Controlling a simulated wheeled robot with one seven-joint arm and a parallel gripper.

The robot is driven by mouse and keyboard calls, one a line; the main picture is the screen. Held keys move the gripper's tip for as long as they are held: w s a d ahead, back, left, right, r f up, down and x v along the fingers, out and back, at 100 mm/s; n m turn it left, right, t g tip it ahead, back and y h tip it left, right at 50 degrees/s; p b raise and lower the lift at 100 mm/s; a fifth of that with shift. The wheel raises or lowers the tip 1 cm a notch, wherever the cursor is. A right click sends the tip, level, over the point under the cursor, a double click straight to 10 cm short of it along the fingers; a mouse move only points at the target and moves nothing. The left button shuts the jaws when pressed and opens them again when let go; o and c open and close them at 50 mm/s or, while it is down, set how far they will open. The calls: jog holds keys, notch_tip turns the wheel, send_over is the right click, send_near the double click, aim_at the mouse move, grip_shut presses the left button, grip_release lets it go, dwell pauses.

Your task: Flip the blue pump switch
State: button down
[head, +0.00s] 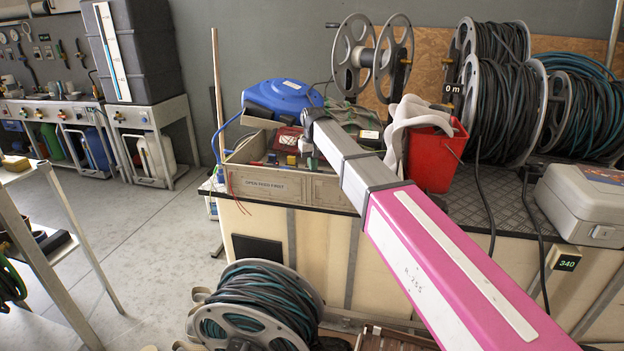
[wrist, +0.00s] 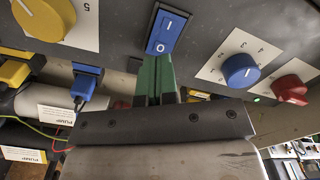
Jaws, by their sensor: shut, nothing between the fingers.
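The blue rocker switch (wrist: 168,33), marked I and O, sits on a dark grey panel (wrist: 115,22) in the wrist view. My gripper (wrist: 157,58) has its green fingers together with nothing between them. The fingertips are at the lower, O end of the switch; I cannot tell whether they touch it. In the head view my arm reaches over the workbench toward the wooden box (head: 290,188), and the switch and fingers cannot be made out there.
A blue knob (wrist: 240,70), a red knob (wrist: 291,88) and a yellow knob (wrist: 45,15) flank the switch. Blue (wrist: 87,83) and yellow (wrist: 14,73) plugs sit at left, near PUMP labels. A red bucket (head: 432,152) and a blue reel (head: 285,97) stand near my arm.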

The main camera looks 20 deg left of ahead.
jog(key=shift+f, duration=1.25)
dwell(1.0)
jog(key=shift+r, duration=3.55)
